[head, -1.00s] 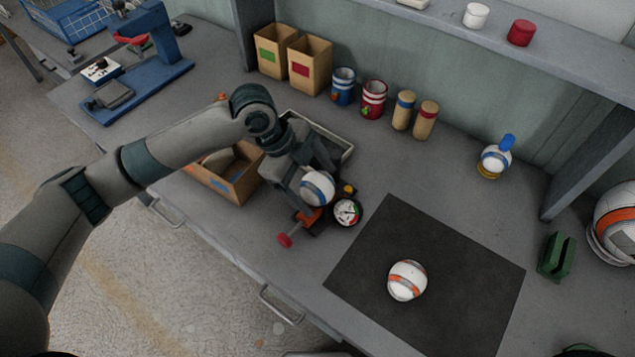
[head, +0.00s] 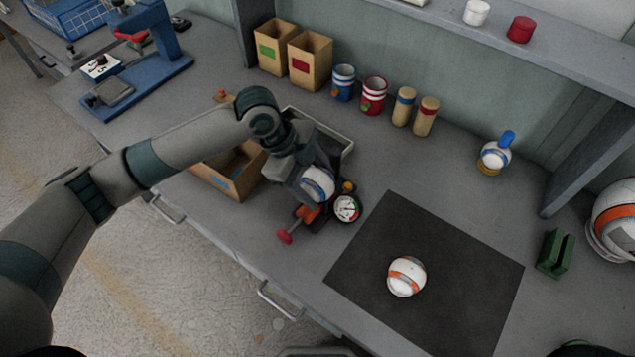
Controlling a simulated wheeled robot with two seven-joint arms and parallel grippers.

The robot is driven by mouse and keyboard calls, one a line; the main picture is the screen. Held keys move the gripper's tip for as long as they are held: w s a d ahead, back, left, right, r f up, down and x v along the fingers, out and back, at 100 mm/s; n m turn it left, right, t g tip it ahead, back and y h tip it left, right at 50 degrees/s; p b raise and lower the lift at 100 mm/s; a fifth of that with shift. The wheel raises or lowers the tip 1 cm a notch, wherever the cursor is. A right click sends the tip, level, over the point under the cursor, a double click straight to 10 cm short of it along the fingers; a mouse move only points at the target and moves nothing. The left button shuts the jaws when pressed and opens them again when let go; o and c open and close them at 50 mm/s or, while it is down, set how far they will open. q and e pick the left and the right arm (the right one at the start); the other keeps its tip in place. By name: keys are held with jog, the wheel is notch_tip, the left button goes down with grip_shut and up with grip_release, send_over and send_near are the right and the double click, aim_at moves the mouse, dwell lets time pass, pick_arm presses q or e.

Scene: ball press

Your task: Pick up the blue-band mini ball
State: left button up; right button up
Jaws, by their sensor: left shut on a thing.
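The blue-band mini ball (head: 318,181), white with a blue stripe, is between the fingers of my left gripper (head: 314,184), which is shut on it. The fingers hide part of the ball. It is over or beside a small device with an orange body and red knob (head: 285,237); I cannot tell whether it touches the device. An orange-band ball (head: 406,277) sits on the black mat (head: 370,240). Another white ball with a blue band (head: 494,157) sits on a yellow ring at the back right, with a blue piece on top. My right gripper is out of view.
An open cardboard box (head: 240,180) and a grey tray (head: 335,140) are close by. Bins, striped cans and wooden cylinders line the back. A green block (head: 555,253) and large ball (head: 615,220) are right.

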aim_at(318, 174)
pick_arm(q)
jog(key=shift+r, duration=0.15)
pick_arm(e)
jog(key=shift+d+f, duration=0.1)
